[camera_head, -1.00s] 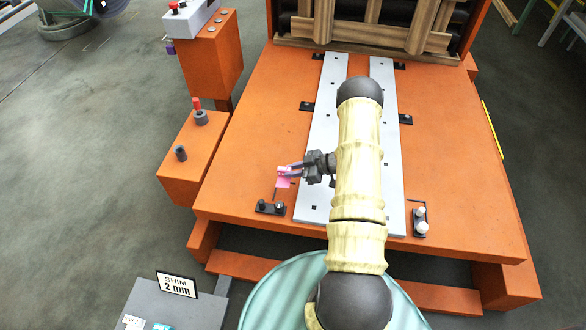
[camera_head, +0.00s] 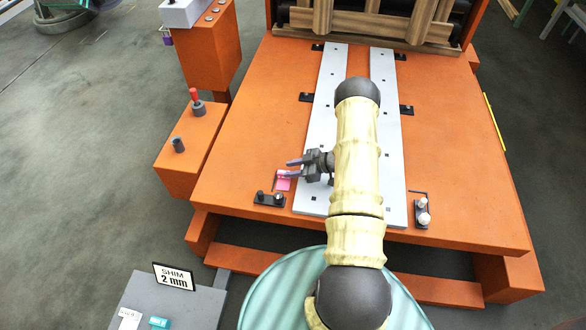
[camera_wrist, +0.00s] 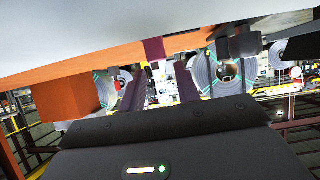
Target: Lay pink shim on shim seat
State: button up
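The pink shim (camera_head: 284,181) lies flat, as far as I can tell, on the orange bed beside the left white strip, just above the small dark block with pegs. A thin dark line runs by its left side, probably marking the shim seat, whose surface I cannot make out under the shim. My gripper (camera_head: 286,167) points left right over the shim, its two purple fingers apart. In the wrist view my gripper (camera_wrist: 160,76) also shows its fingers spread, with a dark magenta piece (camera_wrist: 154,50), likely the shim's upright part, between them, apparently touching neither.
Two white strips (camera_head: 321,110) run along the orange bed (camera_head: 455,150). Dark peg blocks stand near the front, one left (camera_head: 269,199) and one right (camera_head: 422,213). A grey stand with a "SHIM 2 mm" sign (camera_head: 174,277) is at lower left.

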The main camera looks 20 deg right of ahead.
jog(key=shift+o, duration=0.9)
jog(key=shift+d, duration=0.15)
jog(key=p+v, duration=0.2)
jog(key=v, duration=1.5)
jog(key=shift+r, duration=0.1)
